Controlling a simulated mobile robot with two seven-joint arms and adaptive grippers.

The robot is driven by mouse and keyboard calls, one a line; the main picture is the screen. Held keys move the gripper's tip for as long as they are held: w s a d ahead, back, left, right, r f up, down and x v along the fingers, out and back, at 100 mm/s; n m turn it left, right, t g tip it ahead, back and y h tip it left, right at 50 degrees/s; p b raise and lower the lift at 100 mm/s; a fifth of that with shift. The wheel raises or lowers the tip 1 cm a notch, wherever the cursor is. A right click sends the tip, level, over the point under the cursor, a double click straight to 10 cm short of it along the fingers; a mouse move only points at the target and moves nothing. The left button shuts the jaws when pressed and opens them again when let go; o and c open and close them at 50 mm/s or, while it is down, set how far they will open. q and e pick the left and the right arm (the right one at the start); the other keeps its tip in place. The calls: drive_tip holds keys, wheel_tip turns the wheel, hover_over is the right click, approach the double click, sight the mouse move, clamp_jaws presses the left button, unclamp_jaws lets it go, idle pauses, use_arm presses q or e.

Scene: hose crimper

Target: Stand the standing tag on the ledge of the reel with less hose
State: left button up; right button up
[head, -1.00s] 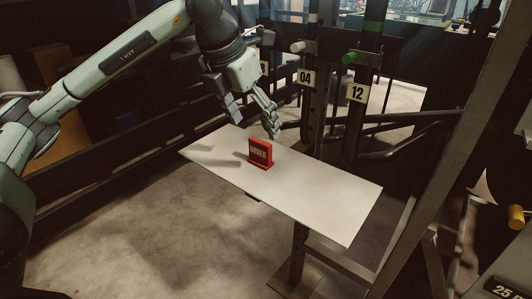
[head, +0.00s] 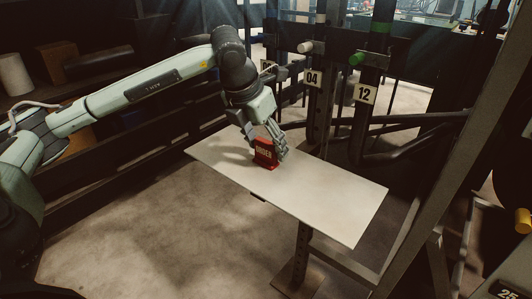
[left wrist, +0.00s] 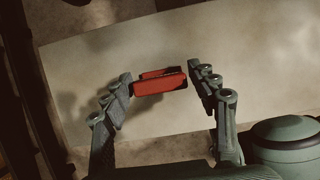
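The standing tag (head: 266,155) is a red upright sign with pale lettering on a foot. It stands on a white tabletop (head: 330,200). My left gripper (head: 267,150) is lowered over it, with fingers spread on either side. In the left wrist view the tag (left wrist: 160,82) is seen from above, between the open fingers of the gripper (left wrist: 164,85). The left finger is close to the tag's end; I cannot tell whether it touches. No reel with hose can be made out clearly. My right gripper is not in view.
Dark upright posts behind the table carry number plates 04 (head: 313,79) and 12 (head: 365,94). A slanted metal beam (head: 440,150) stands right of the table. Dark shelves (head: 110,120) run along the left. The table's right half is clear.

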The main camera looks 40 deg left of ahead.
use_arm(q)
drive_tip(key=c, duration=0.7)
drive_tip(key=shift+o, duration=0.2)
drive_tip(key=shift+r, duration=0.15)
